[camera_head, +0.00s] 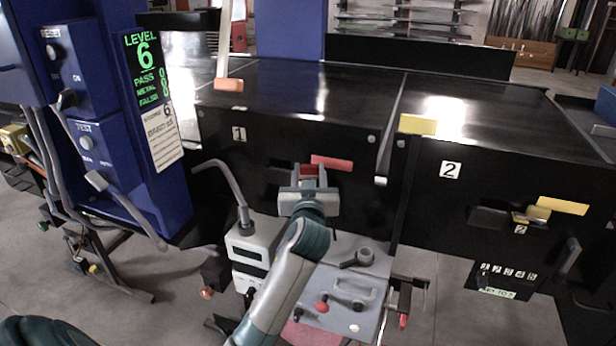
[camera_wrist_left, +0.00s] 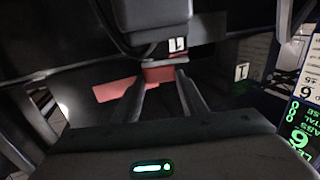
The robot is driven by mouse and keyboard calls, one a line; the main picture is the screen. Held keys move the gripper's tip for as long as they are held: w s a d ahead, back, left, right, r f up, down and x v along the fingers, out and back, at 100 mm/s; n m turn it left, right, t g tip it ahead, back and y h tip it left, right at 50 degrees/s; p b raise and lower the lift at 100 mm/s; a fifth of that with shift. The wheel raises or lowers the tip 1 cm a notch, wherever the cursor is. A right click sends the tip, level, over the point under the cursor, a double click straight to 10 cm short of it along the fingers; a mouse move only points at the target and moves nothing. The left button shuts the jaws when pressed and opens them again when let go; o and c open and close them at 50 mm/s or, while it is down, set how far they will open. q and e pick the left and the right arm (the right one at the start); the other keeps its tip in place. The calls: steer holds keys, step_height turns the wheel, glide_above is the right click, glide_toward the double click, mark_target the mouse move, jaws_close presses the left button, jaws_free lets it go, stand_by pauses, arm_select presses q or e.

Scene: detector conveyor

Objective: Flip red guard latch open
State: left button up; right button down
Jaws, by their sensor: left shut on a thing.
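The red guard latch (camera_head: 308,169) is on the front of the black conveyor panel marked 1. My left gripper (camera_head: 309,176) reaches it from below and hides much of it in the head view. In the left wrist view the red latch (camera_wrist_left: 158,75) shows between the tips of the two fingers (camera_wrist_left: 163,84), which are shut on it. A flat red plate (camera_head: 332,162) is beside the latch, and it also shows in the left wrist view (camera_wrist_left: 114,91). How far the latch is turned cannot be told. My right gripper is out of view.
Panel 2 (camera_head: 455,215) at the right has a yellow plate (camera_head: 562,205) and a small yellow guard (camera_head: 538,212). A blue detector cabinet (camera_head: 130,120) stands at the left. A grey box with knobs (camera_head: 345,290) and a bent grey lever (camera_head: 232,190) are near my left arm.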

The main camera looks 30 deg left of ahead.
arm_select(q)
steer(key=shift+r+n+y, duration=0.15)
steer(key=shift+n+y, duration=0.15)
steer(key=shift+y, duration=0.1)
steer(key=o, duration=1)
steer(key=shift+o, duration=0.2)
steer(key=shift+d+f, duration=0.15)
steer(key=shift+f, duration=0.05)
